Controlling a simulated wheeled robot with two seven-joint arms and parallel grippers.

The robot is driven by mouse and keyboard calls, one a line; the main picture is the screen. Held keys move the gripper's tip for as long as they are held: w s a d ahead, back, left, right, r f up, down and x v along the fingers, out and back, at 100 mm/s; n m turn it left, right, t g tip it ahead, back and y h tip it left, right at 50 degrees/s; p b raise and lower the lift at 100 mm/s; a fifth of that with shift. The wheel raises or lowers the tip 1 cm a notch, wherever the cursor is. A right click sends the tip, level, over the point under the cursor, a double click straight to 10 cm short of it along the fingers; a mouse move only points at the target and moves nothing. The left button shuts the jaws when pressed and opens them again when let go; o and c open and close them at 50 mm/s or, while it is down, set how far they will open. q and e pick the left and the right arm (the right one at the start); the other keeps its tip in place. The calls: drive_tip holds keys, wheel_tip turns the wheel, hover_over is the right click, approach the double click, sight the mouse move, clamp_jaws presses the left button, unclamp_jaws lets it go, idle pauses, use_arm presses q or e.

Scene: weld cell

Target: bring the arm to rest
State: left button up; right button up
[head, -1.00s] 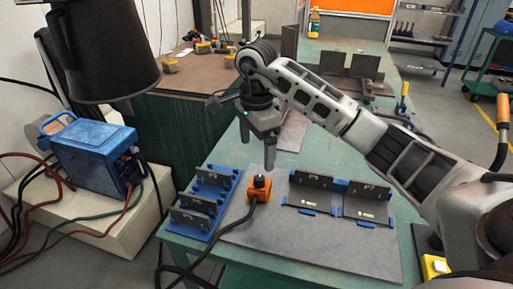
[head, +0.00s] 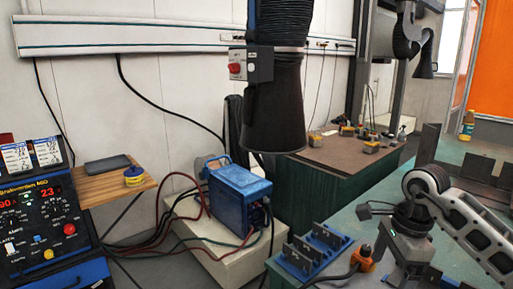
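My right arm comes in from the right edge in the head view, grey and white with a dark round joint. My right gripper (head: 397,258) points down above the green table (head: 352,215). Its fingers look spread apart, with nothing seen between them. An orange block (head: 363,262) with a black cable stands just left of the gripper, apart from it as far as I can tell. My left gripper is not in view.
A blue rack with dark plates (head: 312,250) sits at the table's left end. A black extraction hood (head: 272,115) hangs left of the arm. A blue machine (head: 237,195) with cables stands on a pale block. A control panel (head: 45,215) and wooden shelf (head: 115,185) are at left.

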drive_tip(key=s+a+f+m+g+y, duration=0.15)
drive_tip(key=a+y, duration=0.25)
drive_tip(key=a, duration=0.4)
drive_tip(key=s+a+f+t+y, duration=0.1)
drive_tip(key=a+f+y, duration=0.25)
drive_tip(key=a, duration=0.35)
drive_tip(key=s+a+r+m+t+y, duration=0.45)
drive_tip(key=a+r+m+y, duration=0.25)
drive_tip(key=a+m+y, duration=0.35)
drive_tip(key=w+d+f+m+t+h, duration=0.1)
drive_tip(key=d+f+m+t+h, duration=0.45)
drive_tip(key=m, duration=0.85)
drive_tip(key=w+d+f+m+t+h, duration=0.1)
drive_tip(key=d+f+m+t+h, duration=0.2)
drive_tip(key=d+m+t+h, duration=0.75)
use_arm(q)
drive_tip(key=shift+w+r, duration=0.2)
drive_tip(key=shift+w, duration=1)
use_arm(e)
drive_tip(key=s+a+f+m+g, duration=0.2)
drive_tip(key=s+f+m+g, duration=0.7)
drive_tip(key=s+f+m, duration=0.2)
wheel_tip(320, 180, down, 3)
drive_tip(key=m, duration=0.3)
drive_tip(key=shift+s+a+r+g, duration=0.15)
drive_tip(key=shift+s+g, duration=0.1)
drive_tip(key=shift+g, duration=0.05)
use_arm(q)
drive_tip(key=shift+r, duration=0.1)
